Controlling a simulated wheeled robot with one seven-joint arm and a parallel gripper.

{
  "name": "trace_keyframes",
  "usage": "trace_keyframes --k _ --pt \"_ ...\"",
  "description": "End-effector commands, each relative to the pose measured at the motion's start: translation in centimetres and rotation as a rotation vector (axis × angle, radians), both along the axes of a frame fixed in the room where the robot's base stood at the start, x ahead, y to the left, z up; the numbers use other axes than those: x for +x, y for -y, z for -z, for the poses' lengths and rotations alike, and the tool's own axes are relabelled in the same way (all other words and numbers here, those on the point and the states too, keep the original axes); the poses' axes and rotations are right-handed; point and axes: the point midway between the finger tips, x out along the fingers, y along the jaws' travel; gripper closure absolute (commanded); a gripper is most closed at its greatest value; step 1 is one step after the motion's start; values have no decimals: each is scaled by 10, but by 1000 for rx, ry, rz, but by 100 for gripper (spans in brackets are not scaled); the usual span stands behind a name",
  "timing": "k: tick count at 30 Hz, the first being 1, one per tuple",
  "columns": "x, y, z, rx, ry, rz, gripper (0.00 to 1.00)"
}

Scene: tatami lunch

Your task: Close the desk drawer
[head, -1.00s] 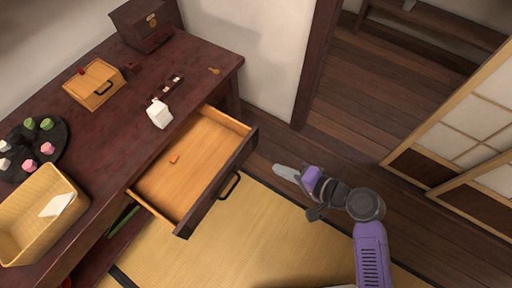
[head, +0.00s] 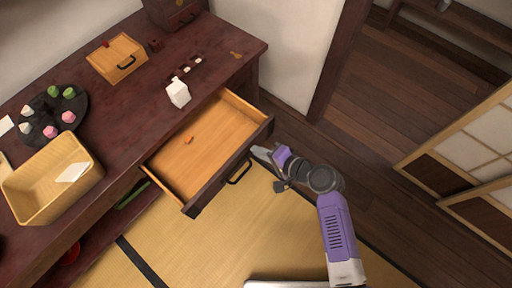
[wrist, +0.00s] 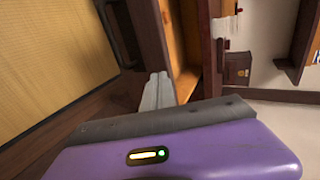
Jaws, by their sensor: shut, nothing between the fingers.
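The desk drawer (head: 207,146) is pulled out from the dark red-brown desk (head: 100,110). Its inside is light wood and its dark front carries a black handle (head: 239,172). A small orange piece (head: 188,140) lies in it. My gripper (head: 262,153) is shut and empty, close to the right end of the drawer front; I cannot tell whether it touches. In the wrist view the grey fingers (wrist: 157,92) lie together, with the drawer front (wrist: 157,45) just beyond them.
On the desk are a white carton (head: 178,93), a wooden box with a handle (head: 117,58), a black plate of sweets (head: 50,130) and a basket (head: 55,180). Tatami (head: 240,235) lies in front of the drawer. A door post (head: 338,62) stands behind my gripper.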

Motion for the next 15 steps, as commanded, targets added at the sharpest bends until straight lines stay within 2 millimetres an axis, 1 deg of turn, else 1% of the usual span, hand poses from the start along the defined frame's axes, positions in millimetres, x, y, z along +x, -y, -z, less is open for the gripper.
trace_keyframes --k 1,5,15 --pt "3 -4 0 0 0 -1 100" --pt "7 -10 0 -1 0 -1 100" --pt "8 -11 0 -1 -1 0 100"
